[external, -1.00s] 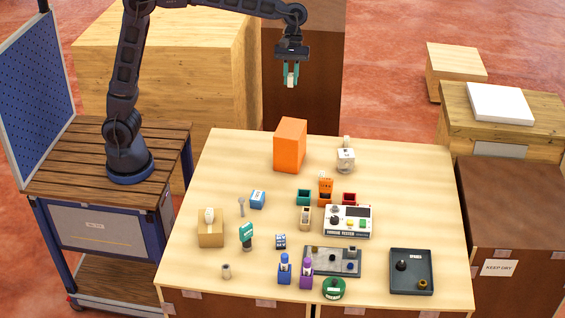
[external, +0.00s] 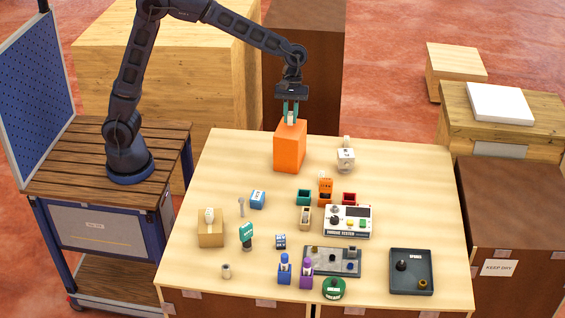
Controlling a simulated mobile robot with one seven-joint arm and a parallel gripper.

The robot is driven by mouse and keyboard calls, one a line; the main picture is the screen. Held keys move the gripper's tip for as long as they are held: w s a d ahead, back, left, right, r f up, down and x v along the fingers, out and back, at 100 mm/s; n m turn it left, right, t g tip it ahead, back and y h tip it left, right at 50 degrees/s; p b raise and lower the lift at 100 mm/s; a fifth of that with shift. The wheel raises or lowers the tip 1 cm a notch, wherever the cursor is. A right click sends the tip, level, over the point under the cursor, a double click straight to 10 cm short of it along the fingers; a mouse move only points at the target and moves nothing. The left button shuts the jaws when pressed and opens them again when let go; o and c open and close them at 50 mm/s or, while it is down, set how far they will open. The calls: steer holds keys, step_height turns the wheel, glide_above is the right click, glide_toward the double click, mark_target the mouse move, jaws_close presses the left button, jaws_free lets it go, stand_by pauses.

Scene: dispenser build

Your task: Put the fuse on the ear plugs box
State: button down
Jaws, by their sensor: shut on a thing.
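My gripper (external: 290,115) is shut on a small pale piece (external: 290,117), which I take to be the fuse. The fingers hide most of it. The gripper points straight down over the top of a tall plain orange box (external: 289,150) at the back of the table. I take this box to be the ear plugs box, though no label is readable on it. The pale piece is at or just above the box's top; I cannot tell whether it touches.
A white dispenser-like thing (external: 346,160) stands just right of the orange box. The table's back left is clear.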

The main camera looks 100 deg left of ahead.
steer(key=shift+f, duration=0.85)
steer(key=shift+f, duration=0.15)
steer(key=c, duration=1.3)
jaws_free()
steer(key=shift+c, duration=0.2)
